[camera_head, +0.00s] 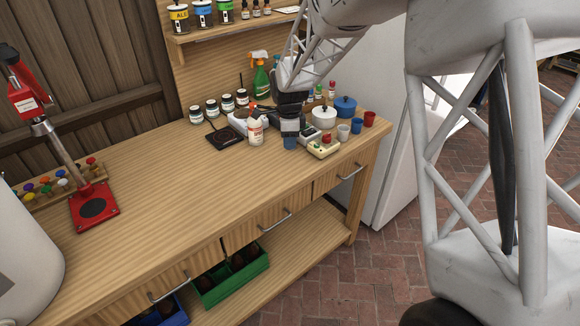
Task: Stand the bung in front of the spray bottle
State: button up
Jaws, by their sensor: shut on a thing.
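My gripper (290,128) is low over the bench, to the right of the spray bottle and nearer the front. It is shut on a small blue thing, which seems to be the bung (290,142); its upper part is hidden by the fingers. I cannot tell whether its bottom touches the bench.
Jars (212,108) and a dark pad (223,136) are further left. A beige device (323,149), pots (345,105) and cups (357,126) crowd the right. The bench's middle is clear.

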jog(key=s+d+f, duration=0.1)
jog(key=s+d, duration=0.1)
jog(key=s, duration=0.5)
jog(key=s+d+f, duration=0.1)
jog(key=s+d, duration=0.2)
jog(key=s, duration=0.5)
jog(key=shift+d+f+n, duration=0.2)
jog(key=shift+f+n, duration=0.1)
jog(key=shift+f, duration=0.1)
jog(key=shift+w, duration=0.1)
send_over(290, 166)
jog(key=shift+f, duration=0.75)
jog(key=shift+f, duration=0.1)
jog(key=shift+f, duration=1.65)
jog(key=shift+f, duration=0.15)
jog(key=o, duration=0.9)
